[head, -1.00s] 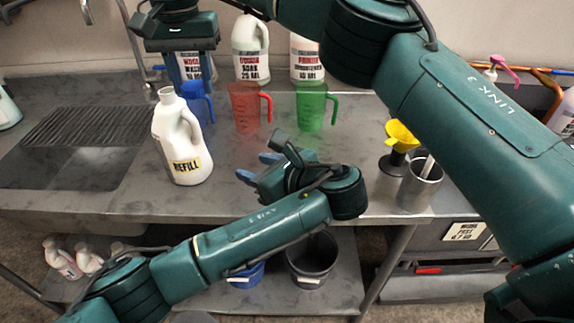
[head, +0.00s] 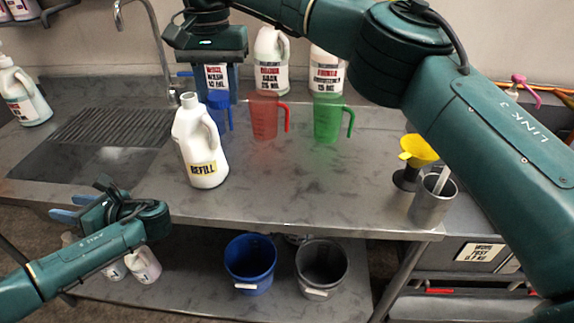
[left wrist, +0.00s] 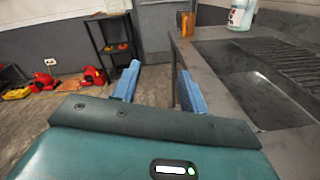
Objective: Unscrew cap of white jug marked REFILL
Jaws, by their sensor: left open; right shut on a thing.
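The white jug marked REFILL (head: 203,160) stands upright on the steel counter in the head view. Its narrow neck (head: 189,102) looks bare, with no cap showing on it. My right gripper (head: 188,76) is above and behind the jug's neck, apart from it. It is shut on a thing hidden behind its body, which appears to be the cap. My left gripper (head: 62,215) is open and empty at the counter's front edge, left of the jug. Its blue fingers also show apart in the left wrist view (left wrist: 158,82).
Blue (head: 218,110), red (head: 264,118) and green (head: 328,118) measuring jugs stand behind the REFILL jug, with labelled bottles behind them. A yellow funnel (head: 418,150) and metal cup (head: 433,200) stand at right. The sink (head: 75,165) is at left. The middle counter is clear.

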